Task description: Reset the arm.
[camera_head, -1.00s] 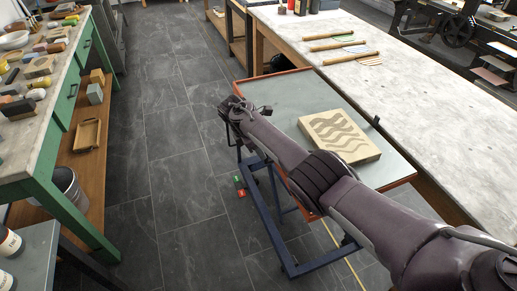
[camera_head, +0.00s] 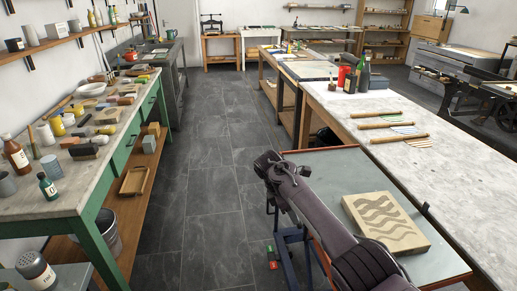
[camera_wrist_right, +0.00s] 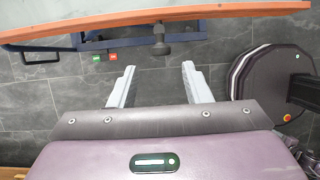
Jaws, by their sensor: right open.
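My right arm reaches in from the lower right in the head view. Its gripper (camera_head: 270,168) hangs beside the left edge of the low trolley, above the floor. In the right wrist view the two fingers of my right gripper (camera_wrist_right: 154,85) stand wide apart with only floor tiles between them, so it is open and empty. My left gripper shows in neither view.
The trolley (camera_head: 335,167) carries a lithographic stone (camera_head: 385,222) with a wavy design. A long pale bench (camera_head: 440,140) stands at right, a green-framed bench (camera_head: 110,165) at left. The tiled aisle (camera_head: 205,190) between is clear. A trolley edge (camera_wrist_right: 190,13) crosses the right wrist view.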

